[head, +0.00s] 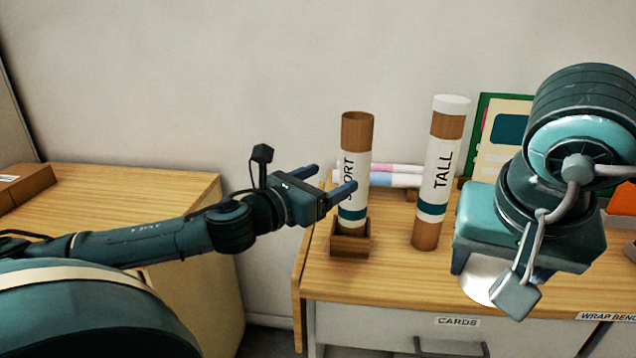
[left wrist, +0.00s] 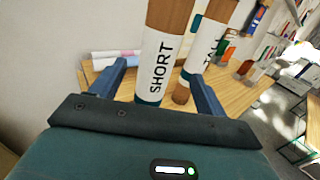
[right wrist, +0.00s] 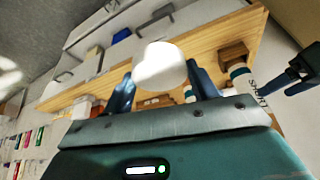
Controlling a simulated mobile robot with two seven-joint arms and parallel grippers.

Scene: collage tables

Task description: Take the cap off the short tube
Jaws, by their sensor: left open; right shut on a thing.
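The short tube (head: 356,185) stands upright in a small wooden holder (head: 350,243); its brown top is open, with no cap on it. My left gripper (head: 331,177) is open at the tube's left side, its near fingertip overlapping the tube's label. In the left wrist view the short tube (left wrist: 158,65) shows between the two fingers, not visibly gripped. My right gripper (right wrist: 160,88) is shut on a white cap (right wrist: 160,66). In the head view the cap (head: 478,288) shows partly beneath that gripper, low over the table's front.
The tall tube (head: 438,175), with a white cap on top, stands right of the short tube. Pink and blue rolls (head: 395,176) lie behind them. A green-edged board (head: 500,125) leans at the back. Bare tabletop (head: 390,275) lies in front of the tubes.

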